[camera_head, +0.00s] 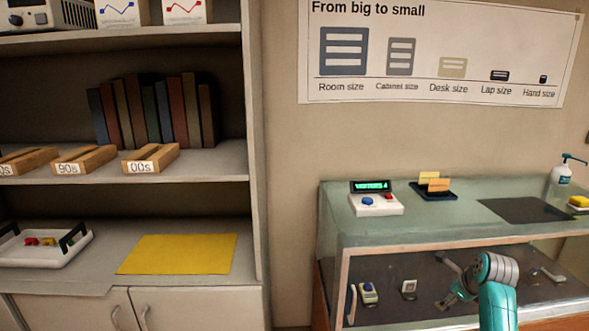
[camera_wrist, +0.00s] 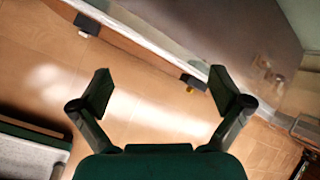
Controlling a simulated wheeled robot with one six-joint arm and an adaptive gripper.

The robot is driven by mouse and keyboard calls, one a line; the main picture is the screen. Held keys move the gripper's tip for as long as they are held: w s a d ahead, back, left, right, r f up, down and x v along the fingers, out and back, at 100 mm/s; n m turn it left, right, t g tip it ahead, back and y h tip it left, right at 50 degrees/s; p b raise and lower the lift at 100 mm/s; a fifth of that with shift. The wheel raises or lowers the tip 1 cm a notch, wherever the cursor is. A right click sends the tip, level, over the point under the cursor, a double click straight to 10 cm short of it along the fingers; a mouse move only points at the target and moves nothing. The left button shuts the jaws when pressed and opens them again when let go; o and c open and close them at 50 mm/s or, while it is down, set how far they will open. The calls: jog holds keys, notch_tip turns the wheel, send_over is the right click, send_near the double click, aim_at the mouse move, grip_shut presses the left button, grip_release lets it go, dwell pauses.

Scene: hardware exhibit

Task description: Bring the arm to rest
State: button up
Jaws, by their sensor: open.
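My arm (camera_head: 494,285) shows in the head view at the lower right, in front of the glass display case (camera_head: 330,225). My gripper (camera_wrist: 160,92) shows in the wrist view with its two dark fingers spread wide apart. Nothing is between the fingers. Behind them are the wooden floor (camera_wrist: 140,120) and a slanting pale edge with dark fittings. The gripper's fingertips are not clearly seen in the head view.
On the case top are a white device (camera_head: 376,204) with a green display, a dark card tray (camera_head: 433,192), a dark mat (camera_head: 525,209) and a pump bottle (camera_head: 562,183). Shelves at left hold books, wooden blocks, a white tray (camera_head: 75,255) and a yellow mat (camera_head: 177,254).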

jog(key=s+a+f+n+t, duration=0.1)
jog(key=s+a+f+n, duration=0.3)
jog(key=s+a+f, duration=0.45)
jog(key=s+a+f+n+t, duration=0.1)
jog(key=s+a+f+n, duration=0.4)
jog(key=s+f, duration=0.6)
jog(key=s+a+f+n+t, duration=0.2)
jog(key=s+a+f+n, duration=0.25)
jog(key=s, duration=0.45)
jog(key=s+a+r+n+t, duration=0.1)
jog(key=s+a+r+n, duration=0.2)
jog(key=s, duration=0.7)
jog(key=s+a+r+n+t, duration=0.1)
jog(key=s+a+r+n, duration=0.25)
jog(key=s, duration=0.55)
jog(key=s+a+r+n+t, duration=0.2)
jog(key=s+r+n, duration=0.6)
jog(key=s+r, duration=0.6)
jog(key=shift+s+r, duration=0.15)
jog(key=shift+r, duration=0.35)
